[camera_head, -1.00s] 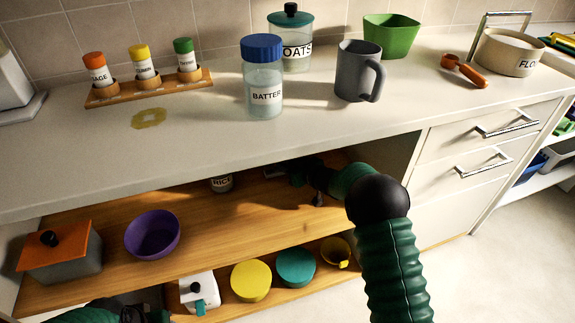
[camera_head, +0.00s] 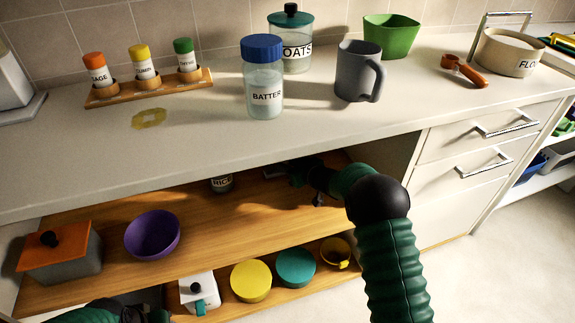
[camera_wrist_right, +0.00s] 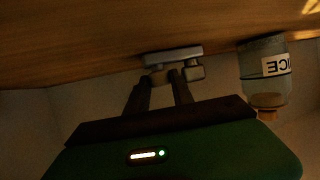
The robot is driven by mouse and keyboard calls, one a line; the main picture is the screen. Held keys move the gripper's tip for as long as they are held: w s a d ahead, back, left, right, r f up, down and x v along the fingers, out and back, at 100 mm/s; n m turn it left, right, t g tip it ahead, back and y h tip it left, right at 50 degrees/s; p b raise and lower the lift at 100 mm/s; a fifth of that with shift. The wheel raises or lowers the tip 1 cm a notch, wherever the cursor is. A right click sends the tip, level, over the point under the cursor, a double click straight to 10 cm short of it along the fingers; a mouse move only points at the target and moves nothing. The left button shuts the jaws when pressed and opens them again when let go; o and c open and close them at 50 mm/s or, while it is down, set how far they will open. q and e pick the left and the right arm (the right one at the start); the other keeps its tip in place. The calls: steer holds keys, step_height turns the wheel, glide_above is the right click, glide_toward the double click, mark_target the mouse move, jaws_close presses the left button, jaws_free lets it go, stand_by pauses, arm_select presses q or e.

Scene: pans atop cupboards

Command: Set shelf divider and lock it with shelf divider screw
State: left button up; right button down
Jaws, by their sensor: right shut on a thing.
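My right gripper (camera_head: 291,175) reaches into the upper compartment of the cupboard, over the wooden shelf (camera_head: 235,225). In the right wrist view, its two dark fingers (camera_wrist_right: 165,85) are shut on a small grey piece (camera_wrist_right: 173,56). The piece is close to the wooden surface; I cannot tell if it touches. I cannot tell whether this piece is the shelf divider or its screw. My left gripper (camera_head: 132,314) is at the bottom edge, partly cut off, and its fingers are not clear.
A rice jar (camera_head: 222,183) stands on the shelf beside my right gripper. A purple bowl (camera_head: 152,235) and an orange-lidded pot (camera_head: 62,262) are at the left. The counter edge hangs above the shelf. The shelf's middle is clear.

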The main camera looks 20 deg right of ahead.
stand_by(0.4)
steer(key=a, duration=0.8)
steer(key=shift+s+a+p, duration=0.15)
steer(key=shift+s+p, duration=0.05)
steer(key=shift+p, duration=0.2)
steer(key=c, duration=1.4)
jaws_free()
steer(key=shift+o, duration=0.2)
steer(key=shift+s+r, duration=0.1)
steer(key=shift+s, duration=0.05)
steer(key=p+v, duration=0.6)
steer(key=v, duration=1)
steer(key=shift+s, duration=0.15)
steer(key=shift+d, duration=0.25)
